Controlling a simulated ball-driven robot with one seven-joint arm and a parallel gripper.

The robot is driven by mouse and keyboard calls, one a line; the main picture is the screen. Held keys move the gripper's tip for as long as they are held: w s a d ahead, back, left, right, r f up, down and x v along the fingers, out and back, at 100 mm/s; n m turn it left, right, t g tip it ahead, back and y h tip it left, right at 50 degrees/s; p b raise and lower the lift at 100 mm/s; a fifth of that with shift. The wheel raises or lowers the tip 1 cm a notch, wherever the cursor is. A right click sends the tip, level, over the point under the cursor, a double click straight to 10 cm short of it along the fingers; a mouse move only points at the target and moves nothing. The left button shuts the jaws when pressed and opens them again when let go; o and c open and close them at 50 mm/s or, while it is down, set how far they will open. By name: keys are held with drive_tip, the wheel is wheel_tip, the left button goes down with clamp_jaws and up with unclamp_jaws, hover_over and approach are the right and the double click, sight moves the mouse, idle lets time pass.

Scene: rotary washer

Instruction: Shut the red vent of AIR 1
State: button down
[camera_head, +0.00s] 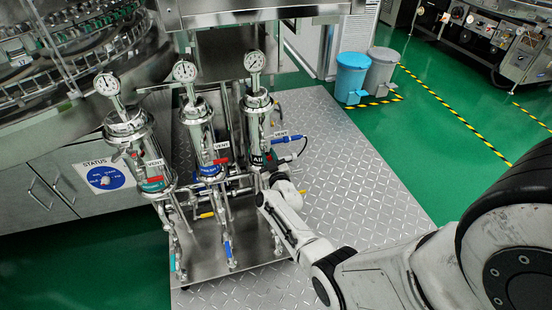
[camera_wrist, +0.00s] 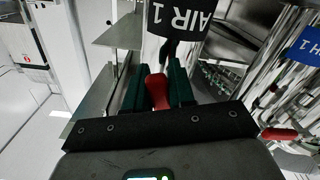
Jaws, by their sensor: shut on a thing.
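The AIR 1 unit is the rightmost of three steel cylinders in the head view; its black label (camera_head: 257,160) is partly covered by my arm. The label also shows upside down at the top of the wrist view (camera_wrist: 180,18). The red vent handle (camera_wrist: 157,92) of AIR 1 sits between the green fingers of my gripper (camera_wrist: 158,78), which is shut on it. In the head view my gripper is at the lower part of this cylinder, and the red handle there is hidden by my arm. The valve's exact angle cannot be told.
Two neighbouring cylinders with gauges (camera_head: 185,71) (camera_head: 107,84) stand close on the left, each with a red vent handle (camera_head: 222,161). Another red handle shows at right in the wrist view (camera_wrist: 280,134). Pipes and valves crowd below. The metal floor plate (camera_head: 345,170) on the right is clear.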

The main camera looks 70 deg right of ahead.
drive_tip(key=shift+s+d+r+n, duration=0.1)
drive_tip(key=shift+s+d+n, duration=0.05)
drive_tip(key=shift+n, duration=0.35)
drive_tip(key=shift+s+d+r+n, duration=0.1)
drive_tip(key=shift+s+n, duration=0.05)
drive_tip(key=shift+n, duration=0.35)
drive_tip(key=c, duration=1)
unclamp_jaws()
drive_tip(key=shift+c, duration=0.2)
drive_tip(key=p+v, duration=0.5)
drive_tip(key=v, duration=0.5)
drive_tip(key=shift+s+a, duration=0.25)
drive_tip(key=shift+s, duration=0.1)
